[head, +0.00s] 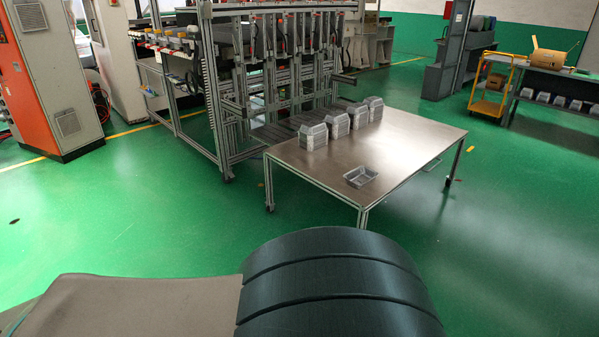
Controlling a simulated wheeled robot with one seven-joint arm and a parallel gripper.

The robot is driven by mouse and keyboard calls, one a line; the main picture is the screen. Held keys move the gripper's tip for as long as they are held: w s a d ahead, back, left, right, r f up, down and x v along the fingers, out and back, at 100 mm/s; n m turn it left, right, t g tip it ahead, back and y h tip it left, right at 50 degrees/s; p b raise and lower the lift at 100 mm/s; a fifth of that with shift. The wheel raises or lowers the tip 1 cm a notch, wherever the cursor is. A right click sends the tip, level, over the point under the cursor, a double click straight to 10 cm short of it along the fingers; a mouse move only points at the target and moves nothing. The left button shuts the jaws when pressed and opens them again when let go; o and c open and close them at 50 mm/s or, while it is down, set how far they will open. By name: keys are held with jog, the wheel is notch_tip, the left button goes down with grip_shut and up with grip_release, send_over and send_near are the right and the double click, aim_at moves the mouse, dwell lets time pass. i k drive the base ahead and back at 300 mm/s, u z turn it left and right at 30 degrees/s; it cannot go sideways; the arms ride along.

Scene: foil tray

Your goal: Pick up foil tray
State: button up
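A single silver foil tray (360,177) lies open side up near the front edge of the metal table (405,155). Several stacks of similar foil trays stand in a row along the table's back left side, the nearest stack (313,137) at the left. My gripper is not in view. Only a dark rounded part and a grey part of my own body show at the bottom of the picture, well apart from the table.
A metal frame machine (270,80) stands behind and left of the table. An orange and white cabinet (50,75) is at the far left. A yellow cart (492,88) and a shelf are at the back right. Green floor (130,220) is clear between me and the table.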

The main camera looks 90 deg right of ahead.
aim_at(362, 176)
jog(key=z, duration=4.15)
jog(key=i, duration=2.4)
jog(key=u, duration=0.85)
jog(key=i, duration=0.7)
jog(key=u, duration=0.5)
